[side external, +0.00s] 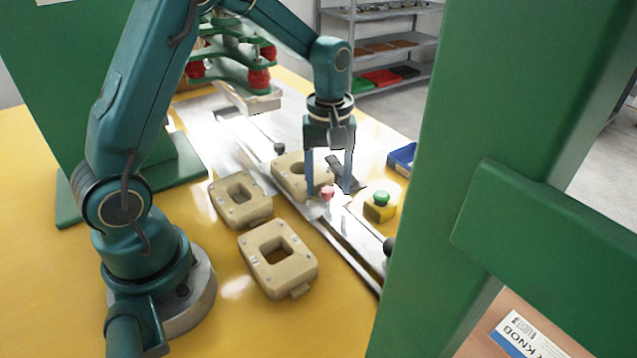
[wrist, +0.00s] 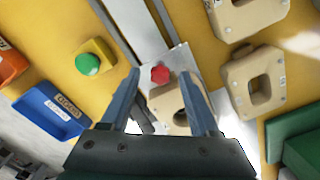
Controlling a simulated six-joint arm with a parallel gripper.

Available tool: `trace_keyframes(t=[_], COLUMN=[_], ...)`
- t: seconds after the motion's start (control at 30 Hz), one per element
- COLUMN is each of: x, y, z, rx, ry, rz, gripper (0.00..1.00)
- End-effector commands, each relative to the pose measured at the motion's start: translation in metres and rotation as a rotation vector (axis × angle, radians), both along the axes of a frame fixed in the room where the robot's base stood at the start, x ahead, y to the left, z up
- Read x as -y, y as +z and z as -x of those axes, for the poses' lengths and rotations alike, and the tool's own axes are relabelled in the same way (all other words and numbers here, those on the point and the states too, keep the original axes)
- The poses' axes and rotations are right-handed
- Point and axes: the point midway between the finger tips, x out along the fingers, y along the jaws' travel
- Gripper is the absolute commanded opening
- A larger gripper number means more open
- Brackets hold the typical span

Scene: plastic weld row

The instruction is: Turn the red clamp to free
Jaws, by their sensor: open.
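The red clamp (side external: 327,193) is a small red knob on the metal rail, beside a beige block. In the wrist view the red clamp (wrist: 160,74) shows as a red knob between and just beyond my fingertips. My gripper (side external: 331,190) points down over the rail, its two blue fingers apart with nothing between them that I can see gripped. In the wrist view my gripper (wrist: 168,80) is open, its fingers on either side of the knob's line. Whether the fingertips are level with the knob is not clear.
A beige block (side external: 290,172) sits on the rail behind the knob; two more beige blocks (side external: 277,262) lie on the yellow table. A green button on a yellow box (side external: 380,205) and a blue bin (side external: 402,158) stand right. A green post (side external: 440,150) blocks the right foreground.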

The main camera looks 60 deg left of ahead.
Motion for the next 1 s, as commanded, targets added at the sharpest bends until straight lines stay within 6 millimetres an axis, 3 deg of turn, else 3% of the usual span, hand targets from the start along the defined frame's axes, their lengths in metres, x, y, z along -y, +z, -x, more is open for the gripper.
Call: trace_keyframes(t=[0.17,0.27,0.33,0.37,0.67,1.0], x=[0.0001,0.0001,0.0001,0.0001,0.0001,0.0002], y=[-0.0001,0.0000,0.0000,0.0001,0.0003,0.0005], z=[0.0001,0.0001,0.0001,0.0001,0.0001,0.0001], rx=[0.000,0.000,0.000,0.000,0.000,0.000], ry=[0.000,0.000,0.000,0.000,-0.021,-0.209], rz=[0.000,0.000,0.000,0.000,0.000,0.000], gripper=[0.62,0.31,0.05,0.00,0.00,0.00])
